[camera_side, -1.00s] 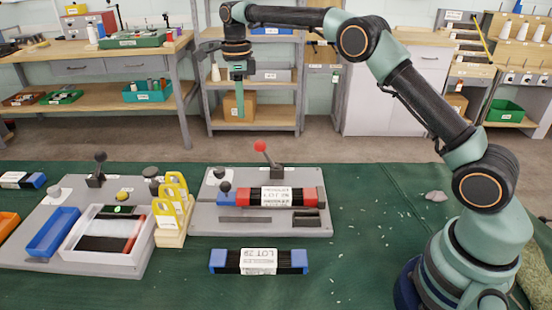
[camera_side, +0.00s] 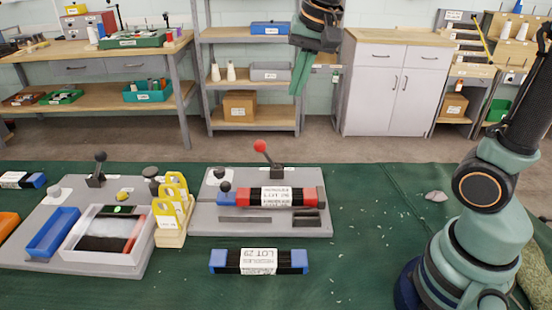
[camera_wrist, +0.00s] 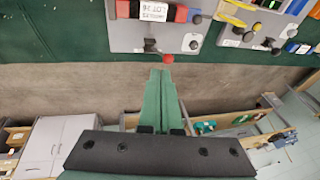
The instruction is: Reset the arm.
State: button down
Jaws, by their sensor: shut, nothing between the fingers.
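My gripper (camera_side: 300,78) is high above the far edge of the green table, at the top of the side view, with its green fingers pointing down. It is shut and empty. In the wrist view its two fingers (camera_wrist: 160,98) lie together. The red-and-black bundle with a white lot label (camera_side: 275,197) lies in the grey fixture (camera_side: 305,230) at the middle of the table. A black bundle with blue ends (camera_side: 258,262) lies on the cloth in front of that fixture. My gripper touches neither of them.
A grey plate at left holds a white tray (camera_side: 148,262) and a blue bin (camera_side: 50,236). Yellow pieces stand in a wooden block (camera_side: 170,240).

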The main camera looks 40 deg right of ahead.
jog(key=s+f+n+t, duration=0.1)
jog(key=s+f+n, duration=0.4)
jog(key=s+n, duration=0.3)
jog(key=shift+s+d+n+t, duration=0.15)
jog(key=shift+s+n+t, duration=0.2)
jog(key=shift+s, duration=0.7)
